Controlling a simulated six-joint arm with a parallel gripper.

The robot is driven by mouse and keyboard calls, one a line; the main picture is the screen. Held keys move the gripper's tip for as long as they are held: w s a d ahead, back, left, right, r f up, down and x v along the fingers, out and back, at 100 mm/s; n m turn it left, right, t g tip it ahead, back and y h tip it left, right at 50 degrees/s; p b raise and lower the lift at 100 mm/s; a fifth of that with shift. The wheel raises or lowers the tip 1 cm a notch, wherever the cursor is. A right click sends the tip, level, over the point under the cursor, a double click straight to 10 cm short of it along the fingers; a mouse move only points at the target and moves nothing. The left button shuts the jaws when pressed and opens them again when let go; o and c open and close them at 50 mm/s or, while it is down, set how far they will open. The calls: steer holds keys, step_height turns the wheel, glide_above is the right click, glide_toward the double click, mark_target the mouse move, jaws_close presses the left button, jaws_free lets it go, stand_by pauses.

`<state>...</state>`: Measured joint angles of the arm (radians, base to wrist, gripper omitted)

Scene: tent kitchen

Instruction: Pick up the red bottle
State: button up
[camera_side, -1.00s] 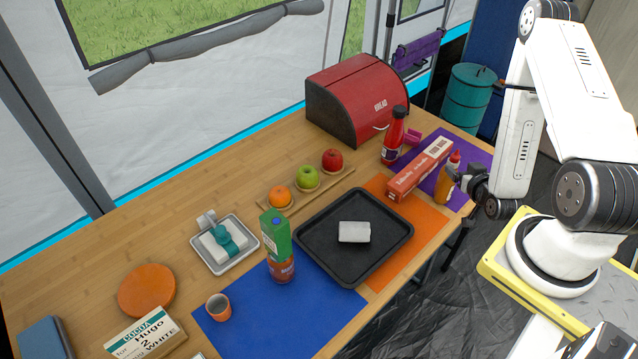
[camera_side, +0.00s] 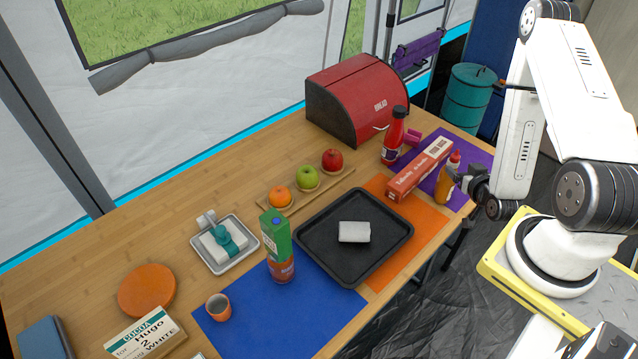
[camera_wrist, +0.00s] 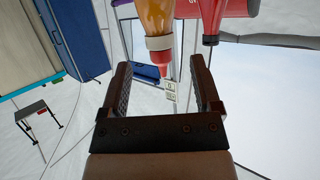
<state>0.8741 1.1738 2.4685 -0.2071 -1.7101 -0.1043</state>
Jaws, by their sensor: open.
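The red bottle (camera_side: 392,138) stands upright on the purple mat in front of the red bread box. In the wrist view the red bottle (camera_wrist: 211,14) shows upside down at the top, right of centre, beyond the right finger. My gripper (camera_side: 455,176) is at the right edge of the table, beside the yellow bottle with a red tip (camera_side: 444,186) and apart from the red bottle. In the wrist view my gripper (camera_wrist: 160,70) is open and empty, and the yellow bottle (camera_wrist: 157,18) shows ahead between its fingers. Whether a finger touches the yellow bottle cannot be told.
A red and white box (camera_side: 420,169) lies between the red bottle and the yellow bottle. The bread box (camera_side: 350,97) stands behind the red bottle, with a small pink item (camera_side: 413,137) beside it. A black tray (camera_side: 318,222) and a green carton (camera_side: 275,238) are further left.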

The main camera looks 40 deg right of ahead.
steer(key=shift+o, duration=1.2)
steer(key=n+t+y, duration=0.2)
steer(key=t, duration=0.1)
glide_toward(404, 116)
steer(key=s+d+r, duration=0.2)
steer(key=s, duration=0.2)
steer(key=w+d+r+n+y, duration=0.25)
steer(key=w+y, duration=0.25)
steer(key=w, duration=0.4)
steer(key=f, duration=0.1)
steer(key=f+n, duration=0.1)
steer(key=f, duration=0.1)
steer(key=f+n, duration=0.1)
steer(key=f, duration=0.1)
steer(key=shift+w+a+y, duration=0.2)
steer(key=shift+w+y, duration=0.1)
steer(key=shift+w, duration=0.1)
steer(key=shift+f+g, duration=0.25)
steer(key=shift+g, duration=0.05)
